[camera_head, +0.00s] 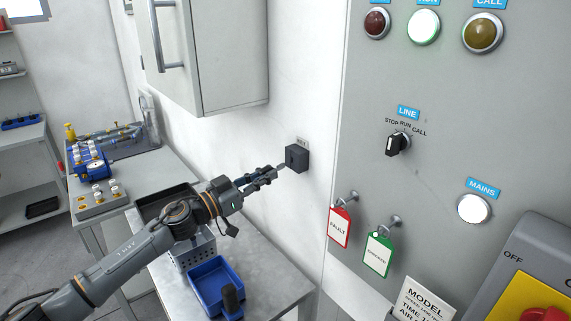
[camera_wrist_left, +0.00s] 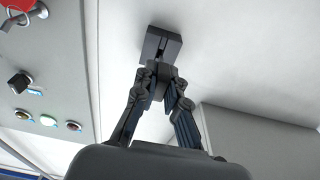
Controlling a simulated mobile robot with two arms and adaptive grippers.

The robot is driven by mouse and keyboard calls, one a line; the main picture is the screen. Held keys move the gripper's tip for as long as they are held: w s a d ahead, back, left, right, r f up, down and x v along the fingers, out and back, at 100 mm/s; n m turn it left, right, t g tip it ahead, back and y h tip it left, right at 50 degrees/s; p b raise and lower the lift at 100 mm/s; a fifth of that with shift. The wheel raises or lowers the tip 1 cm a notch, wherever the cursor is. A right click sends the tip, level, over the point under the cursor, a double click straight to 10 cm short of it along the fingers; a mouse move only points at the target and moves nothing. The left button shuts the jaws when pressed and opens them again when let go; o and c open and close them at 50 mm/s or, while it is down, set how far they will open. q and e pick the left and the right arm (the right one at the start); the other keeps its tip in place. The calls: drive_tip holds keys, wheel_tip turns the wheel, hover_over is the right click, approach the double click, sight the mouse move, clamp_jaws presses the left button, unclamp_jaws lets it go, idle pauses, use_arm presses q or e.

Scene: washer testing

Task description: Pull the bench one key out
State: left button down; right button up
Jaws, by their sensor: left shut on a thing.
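A small dark key box (camera_head: 297,157) is fixed to the white wall, under a small label, left of the grey control panel. My left gripper (camera_head: 274,172) reaches it from the left and is shut just in front of its face. In the left wrist view the gripper (camera_wrist_left: 160,82) is closed right below the dark box (camera_wrist_left: 161,45). The key is mostly hidden by the fingers; a thin piece shows between the fingertips and the box in the head view. I cannot tell how far the key sits in the box. My right gripper is not in view.
The control panel (camera_head: 430,170) stands close on the right, with red and green tags (camera_head: 340,227) hanging from hooks. A wall cabinet (camera_head: 215,55) hangs above the arm. Below, a bench holds a blue bin (camera_head: 212,285) and a dark tray (camera_head: 150,207).

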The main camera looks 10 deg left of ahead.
use_arm(q)
drive_tip(key=v, duration=0.7)
drive_tip(key=shift+b, duration=0.4)
drive_tip(key=shift+a, duration=0.1)
